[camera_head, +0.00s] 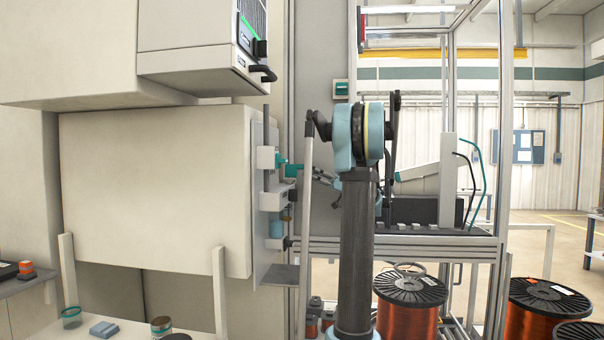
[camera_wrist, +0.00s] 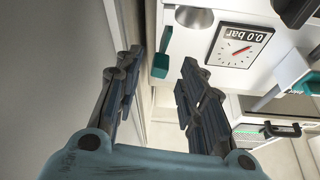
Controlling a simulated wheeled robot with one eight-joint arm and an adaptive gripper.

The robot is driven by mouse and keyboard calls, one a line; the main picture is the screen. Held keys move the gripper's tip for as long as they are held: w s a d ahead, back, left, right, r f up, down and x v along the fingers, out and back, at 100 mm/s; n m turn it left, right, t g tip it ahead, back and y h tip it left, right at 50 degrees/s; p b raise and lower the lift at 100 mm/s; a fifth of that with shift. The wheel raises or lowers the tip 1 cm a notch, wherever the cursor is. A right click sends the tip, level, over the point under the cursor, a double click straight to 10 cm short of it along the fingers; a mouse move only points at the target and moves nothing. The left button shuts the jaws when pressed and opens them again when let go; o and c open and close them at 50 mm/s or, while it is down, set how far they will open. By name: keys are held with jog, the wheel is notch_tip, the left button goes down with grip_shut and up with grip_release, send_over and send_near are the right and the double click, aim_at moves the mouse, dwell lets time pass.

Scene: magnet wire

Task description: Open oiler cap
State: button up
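My gripper (camera_wrist: 161,62) is open, with nothing between its two dark fingers. In the head view my gripper (camera_head: 322,178) is small and partly hidden by my arm, just right of a white unit (camera_head: 271,200) on the machine's side. This unit carries teal parts (camera_head: 292,170) and a blue see-through bowl (camera_head: 276,229). In the wrist view a square gauge (camera_wrist: 240,46) reads 0.0 bar. A silver round part (camera_wrist: 194,16), a black knob (camera_wrist: 297,10) and a teal lever (camera_wrist: 291,68) are around it. I cannot tell which part is the oiler cap.
A plain grey wall panel (camera_wrist: 50,70) runs close along the left of my gripper. A black handle (camera_wrist: 283,130) sits lower right. In the head view, a metal frame post (camera_head: 504,120) and copper wire spools (camera_head: 408,308) stand right of my arm.

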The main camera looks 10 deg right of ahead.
jog(key=v, duration=0.6)
jog(key=shift+d, duration=0.25)
jog(key=shift+s+f, duration=0.1)
